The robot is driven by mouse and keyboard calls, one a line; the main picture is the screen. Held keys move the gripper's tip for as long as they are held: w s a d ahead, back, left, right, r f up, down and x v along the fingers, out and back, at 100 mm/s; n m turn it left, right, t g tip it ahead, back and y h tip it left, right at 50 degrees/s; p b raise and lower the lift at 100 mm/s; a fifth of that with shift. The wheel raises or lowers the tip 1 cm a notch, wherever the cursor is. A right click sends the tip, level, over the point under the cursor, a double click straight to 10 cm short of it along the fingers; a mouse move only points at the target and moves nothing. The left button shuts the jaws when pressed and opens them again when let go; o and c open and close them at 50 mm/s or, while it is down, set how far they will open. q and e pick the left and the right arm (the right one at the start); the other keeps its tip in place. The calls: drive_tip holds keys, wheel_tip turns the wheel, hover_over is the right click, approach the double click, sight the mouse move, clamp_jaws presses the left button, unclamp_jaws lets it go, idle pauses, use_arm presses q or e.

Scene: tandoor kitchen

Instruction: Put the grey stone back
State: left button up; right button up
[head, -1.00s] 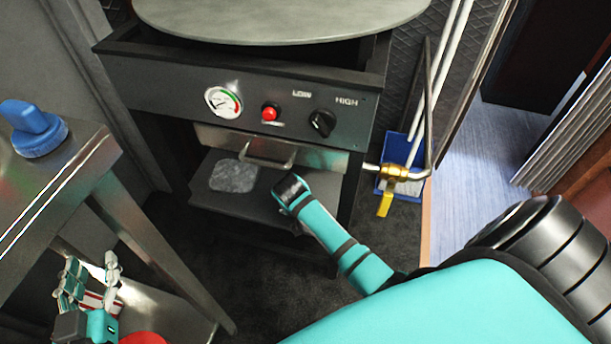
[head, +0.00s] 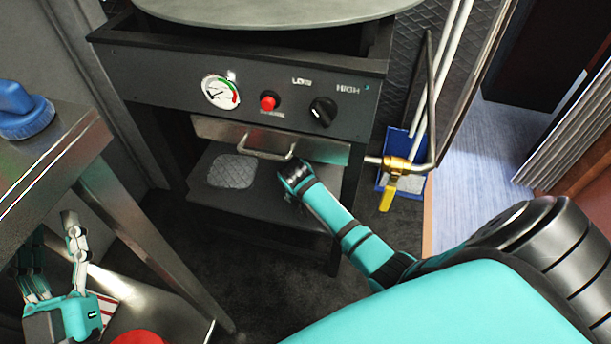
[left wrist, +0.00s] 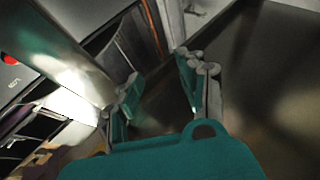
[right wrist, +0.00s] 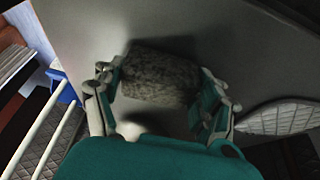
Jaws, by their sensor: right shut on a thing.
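The grey stone (right wrist: 158,78), a speckled block, sits between the fingers of my right gripper (right wrist: 160,88) in the right wrist view. The gripper is shut on it, over a broad smooth grey surface (right wrist: 215,35). I cannot tell if the stone touches that surface. The stone and right gripper fingers do not show in the head view. My left gripper (head: 52,262) is open and empty at the lower left, below the steel table; its spread fingers also show in the left wrist view (left wrist: 160,95).
The black stove (head: 165,85) has a round plate (head: 270,22) on top. Its lower shelf (head: 285,215) bears a pale quilted patch (head: 232,171). A brass valve (head: 396,166), blue bin (head: 415,184) and white rods stand right. A blue knobbed item (head: 25,112) sits on the steel table (head: 70,140).

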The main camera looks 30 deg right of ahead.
drive_tip(key=shift+f, duration=0.1)
drive_tip(key=o, duration=1.1)
